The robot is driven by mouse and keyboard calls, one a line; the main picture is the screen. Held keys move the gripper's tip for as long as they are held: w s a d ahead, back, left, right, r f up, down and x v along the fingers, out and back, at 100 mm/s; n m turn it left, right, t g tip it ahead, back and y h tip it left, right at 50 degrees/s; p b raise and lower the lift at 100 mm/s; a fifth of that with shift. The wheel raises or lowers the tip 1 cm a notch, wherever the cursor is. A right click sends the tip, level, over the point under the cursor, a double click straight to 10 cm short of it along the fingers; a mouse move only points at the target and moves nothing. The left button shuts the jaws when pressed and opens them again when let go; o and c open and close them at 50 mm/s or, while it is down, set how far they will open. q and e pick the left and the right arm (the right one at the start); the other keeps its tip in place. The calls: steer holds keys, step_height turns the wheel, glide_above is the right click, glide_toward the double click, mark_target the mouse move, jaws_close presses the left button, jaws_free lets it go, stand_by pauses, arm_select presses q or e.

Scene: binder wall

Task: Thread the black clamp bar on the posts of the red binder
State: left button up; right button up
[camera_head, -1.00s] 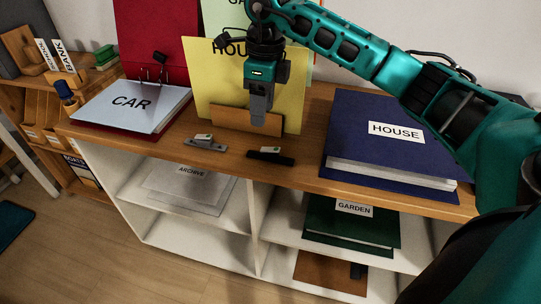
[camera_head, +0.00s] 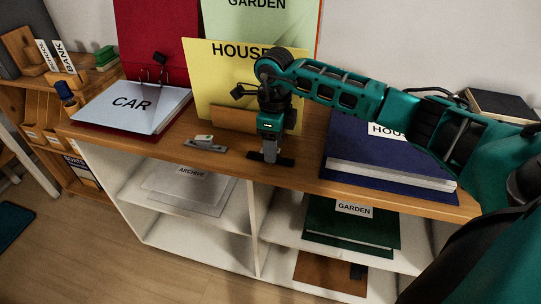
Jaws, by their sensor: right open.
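The red binder (camera_head: 155,45) lies open at the left of the shelf top, with its cover upright at the back. Its two metal posts (camera_head: 152,74) rise by the CAR pages (camera_head: 132,104). The black clamp bar (camera_head: 287,161) lies flat near the shelf top's front edge. My right gripper (camera_head: 269,157) points straight down over the bar's middle, open, its fingers at the bar and hiding its grip tab. Whether the fingers touch the bar cannot be told. My left gripper is not in view.
A grey clamp bar (camera_head: 206,144) lies left of the black one. A yellow HOUSE sheet (camera_head: 225,75) stands in a wooden holder (camera_head: 232,119) behind. A blue binder (camera_head: 390,160) lies to the right. Lower shelves hold ARCHIVE papers (camera_head: 185,190) and a green GARDEN binder (camera_head: 350,228).

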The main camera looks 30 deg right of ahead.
steer(key=shift+f, duration=0.4)
steer(key=shift+c, duration=0.3)
jaws_close()
